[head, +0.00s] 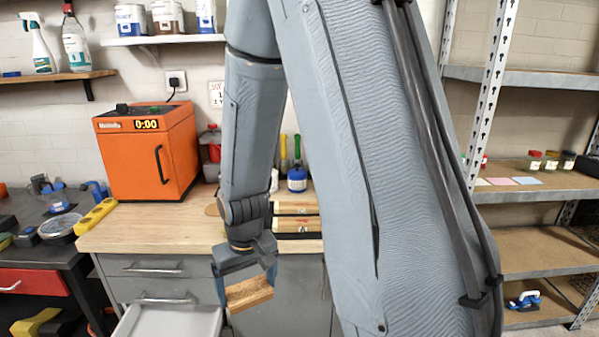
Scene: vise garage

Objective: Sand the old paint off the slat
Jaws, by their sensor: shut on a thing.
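My gripper (247,283) hangs in front of the wooden counter, pointing down. It is shut on a tan, cork-coloured block (250,294), which it holds in the air near the cabinet front. I cannot tell from here whether the block has abrasive on it. I cannot make out a painted slat or a vise. Two pale wooden-looking pieces (297,225) with reddish marks lie on the counter, partly hidden behind my arm.
An orange oven-like box (148,151) stands on the counter (135,230). An open drawer (170,322) juts out below, left of my gripper. A dark bench (50,255) with tools is at the left. Metal shelves (545,190) stand at the right.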

